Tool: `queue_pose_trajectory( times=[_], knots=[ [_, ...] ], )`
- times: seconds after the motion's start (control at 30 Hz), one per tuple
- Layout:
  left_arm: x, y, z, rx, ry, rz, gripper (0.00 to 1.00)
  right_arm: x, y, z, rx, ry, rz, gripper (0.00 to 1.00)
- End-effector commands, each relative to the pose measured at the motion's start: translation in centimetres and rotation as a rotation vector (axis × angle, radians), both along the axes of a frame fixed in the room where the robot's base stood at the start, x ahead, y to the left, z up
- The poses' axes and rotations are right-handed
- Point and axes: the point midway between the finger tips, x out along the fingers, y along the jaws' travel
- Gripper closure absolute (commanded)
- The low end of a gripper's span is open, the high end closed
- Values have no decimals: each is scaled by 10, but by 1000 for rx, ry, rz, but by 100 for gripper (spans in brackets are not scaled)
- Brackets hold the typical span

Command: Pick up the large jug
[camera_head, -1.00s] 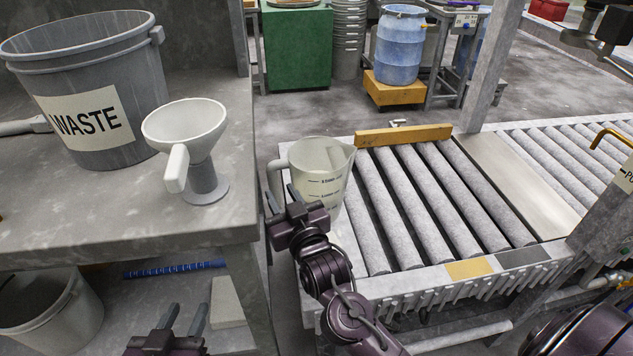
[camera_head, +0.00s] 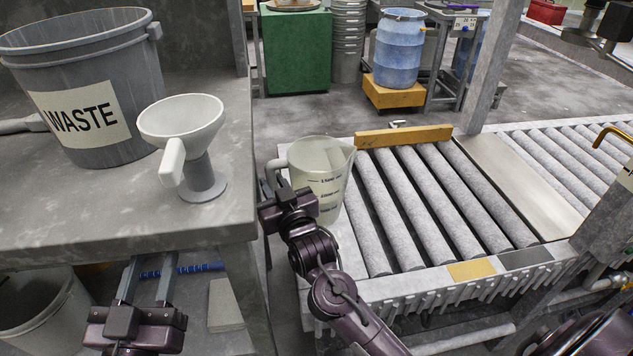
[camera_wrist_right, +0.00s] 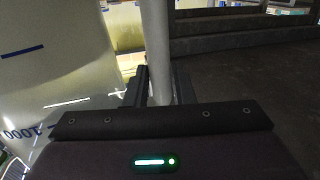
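The large jug (camera_head: 322,170) is a translucent pale pitcher with dark markings. It stands upright at the near left end of the roller conveyor, with its handle (camera_head: 277,166) on its left side. My right gripper (camera_head: 275,186) is at this handle. In the right wrist view the handle (camera_wrist_right: 157,45) runs down between the two fingers and fills the gap between them, so the gripper looks shut on it. The fingertips are partly hidden there. My left gripper (camera_head: 148,283) is open and empty, low at the left, below the bench top's front edge.
A grey waste bucket (camera_head: 82,100) and a white funnel on a stand (camera_head: 183,125) are on the left bench (camera_head: 110,215). A yellow bar (camera_head: 403,136) lies across the rollers' far end. The rollers (camera_head: 440,205) right of the jug are clear.

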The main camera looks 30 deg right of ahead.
Motion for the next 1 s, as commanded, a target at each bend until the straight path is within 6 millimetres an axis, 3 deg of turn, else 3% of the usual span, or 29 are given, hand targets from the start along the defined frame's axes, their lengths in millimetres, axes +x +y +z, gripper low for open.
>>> queue_pose_trajectory(
  times=[0.03, 0.17, 1.0],
  knots=[
    [0, 0, 0, 0, 0, 0, 64, 0, 0, 0, 0, 0, 0, 84],
    [0, 0, 0, 0, 1, 0, 64, 0, 0, 0, 0, 0, 0, 100],
    [0, 0, 0, 0, 2, 0, 64, 0, 0, 0, 0, 0, 0, 100]
  ],
)
